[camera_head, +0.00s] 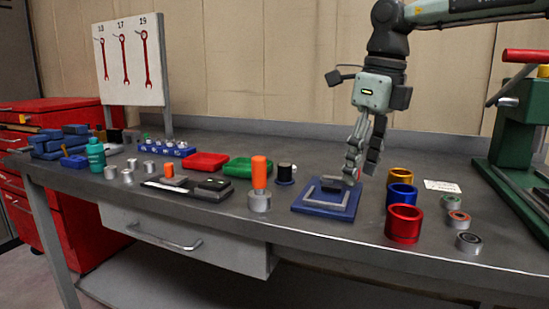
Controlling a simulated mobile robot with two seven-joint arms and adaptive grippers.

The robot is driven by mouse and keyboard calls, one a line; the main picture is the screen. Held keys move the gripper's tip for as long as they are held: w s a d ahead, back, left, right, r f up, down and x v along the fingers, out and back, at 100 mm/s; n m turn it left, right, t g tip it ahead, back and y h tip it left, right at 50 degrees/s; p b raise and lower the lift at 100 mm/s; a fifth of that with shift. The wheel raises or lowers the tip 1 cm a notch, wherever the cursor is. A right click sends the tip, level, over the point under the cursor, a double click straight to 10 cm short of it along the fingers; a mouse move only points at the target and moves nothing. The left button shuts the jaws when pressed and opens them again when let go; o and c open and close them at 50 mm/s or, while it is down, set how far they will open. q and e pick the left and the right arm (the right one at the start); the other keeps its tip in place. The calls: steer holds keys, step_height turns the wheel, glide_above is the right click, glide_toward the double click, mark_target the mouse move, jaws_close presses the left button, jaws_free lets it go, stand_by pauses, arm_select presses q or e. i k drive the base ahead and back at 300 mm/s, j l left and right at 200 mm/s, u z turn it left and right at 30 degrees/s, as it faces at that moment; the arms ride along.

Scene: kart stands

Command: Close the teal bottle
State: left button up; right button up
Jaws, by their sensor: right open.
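I cannot pick out a separate cap for certain. My right gripper (359,172) hangs open and pointing down above the blue fixture plate (325,200), far to the right of the bottle, and holds nothing that I can see. My left gripper is not in view.
Coloured rings (403,223) and a green press (518,130) are at right. A wrench board (131,62) rises behind.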

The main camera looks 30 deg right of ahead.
mark_target(95, 152)
steer(key=i+l, duration=0.1)
steer(key=i, duration=0.85)
steer(key=l, duration=0.05)
